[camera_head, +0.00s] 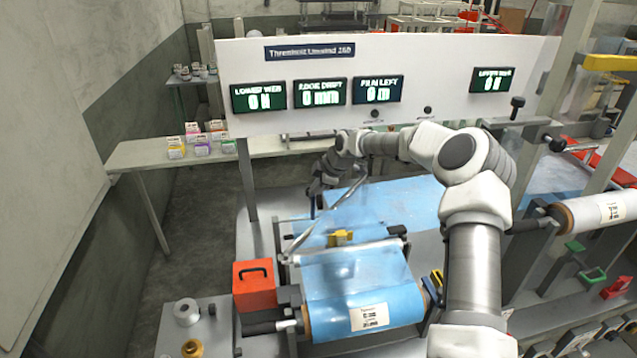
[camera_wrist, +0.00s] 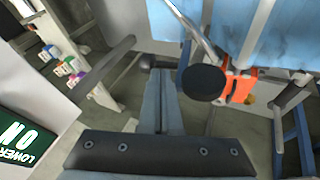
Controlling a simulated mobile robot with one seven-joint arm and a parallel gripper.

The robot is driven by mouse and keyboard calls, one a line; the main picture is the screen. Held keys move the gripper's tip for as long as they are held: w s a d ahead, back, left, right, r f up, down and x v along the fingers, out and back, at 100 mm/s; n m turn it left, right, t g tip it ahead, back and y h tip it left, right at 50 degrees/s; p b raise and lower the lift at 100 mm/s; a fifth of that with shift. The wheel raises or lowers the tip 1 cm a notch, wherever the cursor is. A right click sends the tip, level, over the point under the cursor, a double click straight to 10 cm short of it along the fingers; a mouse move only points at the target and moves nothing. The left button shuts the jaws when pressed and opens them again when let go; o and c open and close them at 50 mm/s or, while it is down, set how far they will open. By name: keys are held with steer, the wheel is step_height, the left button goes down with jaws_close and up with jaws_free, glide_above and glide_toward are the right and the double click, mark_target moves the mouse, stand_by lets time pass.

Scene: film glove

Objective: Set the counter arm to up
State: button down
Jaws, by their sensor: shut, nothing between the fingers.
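A thin silver bar (camera_head: 325,219), which looks like the counter arm, slants up to the right over the blue film in the head view. A silver bar also shows in the wrist view (camera_wrist: 194,32), running down toward a round black knob (camera_wrist: 203,82); I cannot tell whether they join. My gripper (camera_head: 315,203) is shut and empty, pointing down at the left of the bar. Its closed fingers (camera_wrist: 160,100) show in the wrist view, left of the knob and apart from it in the picture. I cannot tell whether they touch anything.
A blue film roll (camera_head: 365,305) with a label lies in front. An orange box (camera_head: 254,285) stands left of it. A white display panel (camera_head: 420,75) spans the back. A side table (camera_head: 140,155) holds small coloured containers. Open floor lies at left.

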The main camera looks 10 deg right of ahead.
steer(key=shift+f, duration=0.15)
steer(key=w+b, duration=0.3)
steer(key=shift+f, duration=0.25)
steer(key=shift+a+r, duration=0.1)
stand_by(0.5)
